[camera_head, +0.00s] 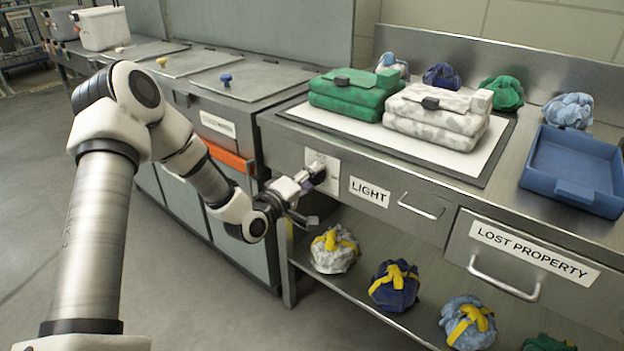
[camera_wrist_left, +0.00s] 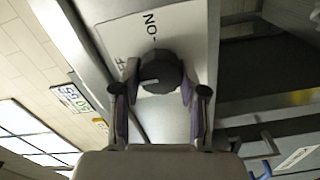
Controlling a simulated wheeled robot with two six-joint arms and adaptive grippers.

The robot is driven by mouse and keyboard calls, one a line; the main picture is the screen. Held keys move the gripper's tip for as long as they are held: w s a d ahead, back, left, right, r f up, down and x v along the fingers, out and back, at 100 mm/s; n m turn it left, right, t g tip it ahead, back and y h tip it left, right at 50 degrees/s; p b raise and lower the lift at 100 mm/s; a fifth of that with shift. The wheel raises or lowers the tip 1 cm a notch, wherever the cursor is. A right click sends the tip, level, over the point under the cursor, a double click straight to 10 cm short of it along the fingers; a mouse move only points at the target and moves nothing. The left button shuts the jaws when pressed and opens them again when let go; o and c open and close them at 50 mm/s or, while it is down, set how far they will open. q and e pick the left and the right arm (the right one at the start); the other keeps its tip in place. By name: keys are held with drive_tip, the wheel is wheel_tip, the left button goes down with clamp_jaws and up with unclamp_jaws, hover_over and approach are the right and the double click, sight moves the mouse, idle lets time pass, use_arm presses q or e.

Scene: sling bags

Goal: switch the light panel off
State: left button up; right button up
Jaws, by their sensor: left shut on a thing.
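The light panel (camera_head: 440,157) is a white sheet in a dark frame on the steel counter, with a green bag (camera_head: 352,95) and a white-grey bag (camera_head: 437,108) on it. Its dark knob (camera_wrist_left: 160,72) sits on a white plate on the counter's front, beside the LIGHT label (camera_head: 369,191). ON and OFF marks show on the plate in the left wrist view. A pale line on the knob lies towards its left side. My left gripper (camera_head: 306,190) is shut on the knob, one finger each side; it also shows in the left wrist view (camera_wrist_left: 160,97).
A blue tray (camera_head: 572,165) stands at the counter's right. Bundled bags (camera_head: 441,76) line the back. More tied bags lie on the shelf below. A drawer labelled LOST PROPERTY (camera_head: 533,252) is shut. Lidded bins (camera_head: 253,80) stand left of the counter.

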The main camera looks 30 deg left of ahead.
idle(0.4)
use_arm(q)
drive_tip(key=o, duration=1.1)
drive_tip(key=shift+o, duration=0.2)
drive_tip(key=s, duration=0.7)
drive_tip(key=shift+s+a, duration=0.25)
drive_tip(key=shift+a, duration=0.05)
